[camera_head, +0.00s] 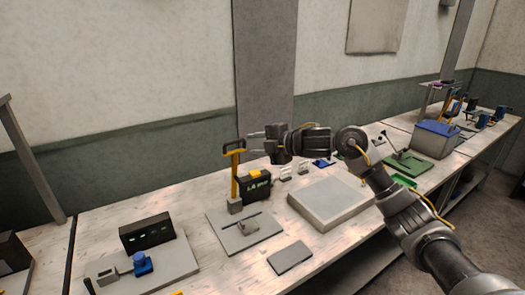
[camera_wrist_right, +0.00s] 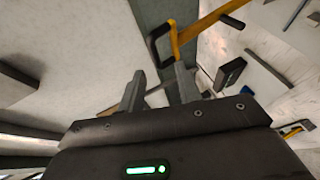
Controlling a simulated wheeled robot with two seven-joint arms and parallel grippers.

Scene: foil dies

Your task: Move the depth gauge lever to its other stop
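A yellow upright lever (camera_head: 235,178) with a dark loop handle (camera_head: 234,146) stands on a small grey block. It looks like the depth gauge lever, but no label confirms this. A black display box (camera_head: 257,188) with lit characters is beside it. My right gripper (camera_head: 252,142) is open, its two fingers pointing left at the height of the handle. In the right wrist view the fingers (camera_wrist_right: 160,88) are apart with nothing between them. The dark handle (camera_wrist_right: 153,48) and yellow bar (camera_wrist_right: 190,32) lie just beyond the fingertips. Contact cannot be told. My left gripper is out of view.
A grey plate (camera_head: 225,242) with a small fixture lies in front of the lever. A large pale block (camera_head: 330,203) is to its right. A plate with a blue knob (camera_head: 142,262) and a black box (camera_head: 147,231) is at left. A flat grey pad (camera_head: 290,257) lies near the front edge.

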